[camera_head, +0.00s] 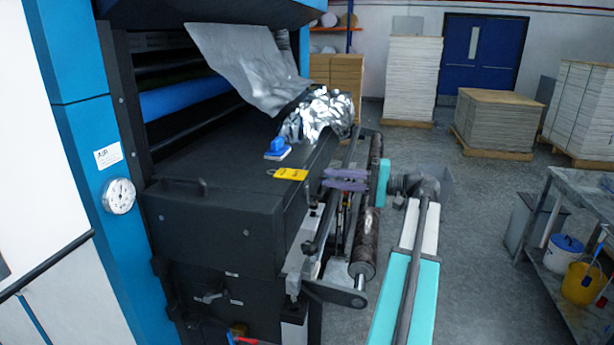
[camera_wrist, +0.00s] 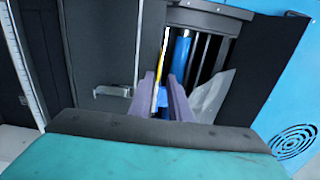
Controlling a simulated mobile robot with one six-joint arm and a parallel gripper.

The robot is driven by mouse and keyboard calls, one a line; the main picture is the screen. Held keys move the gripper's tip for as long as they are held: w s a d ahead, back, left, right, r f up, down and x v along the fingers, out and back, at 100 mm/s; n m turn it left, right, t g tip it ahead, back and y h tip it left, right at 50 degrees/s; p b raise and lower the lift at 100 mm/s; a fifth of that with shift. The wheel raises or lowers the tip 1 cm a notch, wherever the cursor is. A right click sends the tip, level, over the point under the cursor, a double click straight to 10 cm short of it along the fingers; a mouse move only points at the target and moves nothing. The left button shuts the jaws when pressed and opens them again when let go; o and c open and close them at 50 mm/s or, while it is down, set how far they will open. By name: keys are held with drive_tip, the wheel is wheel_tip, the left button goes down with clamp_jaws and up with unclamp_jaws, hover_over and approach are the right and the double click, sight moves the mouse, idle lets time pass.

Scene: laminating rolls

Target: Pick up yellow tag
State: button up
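The yellow tag (camera_head: 291,174) lies flat near the right edge of the black machine top in the head view. In the wrist view it shows as a thin yellow strip (camera_wrist: 157,92), seen edge-on in line with the gap between my fingers. My gripper (camera_head: 324,178) has purple fingers pointing left at the tag from just right of the machine edge. A small gap separates the fingertips from the tag in the head view. In the wrist view my gripper (camera_wrist: 165,80) has its fingers apart, with nothing held.
A blue item with a white base (camera_head: 277,150) sits just behind the tag. Crumpled silver foil (camera_head: 318,114) lies further back, and a grey sheet (camera_head: 250,65) hangs above. Rollers (camera_head: 366,235) run along the machine's right side. The machine top left of the tag is clear.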

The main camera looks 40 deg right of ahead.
sight(306, 175)
drive_tip(key=shift+x, duration=3.75)
drive_tip(key=shift+d, duration=0.1)
clamp_jaws()
wheel_tip(306, 175, up, 3)
drive_tip(key=shift+f+p, duration=0.25)
drive_tip(key=shift+p, duration=0.35)
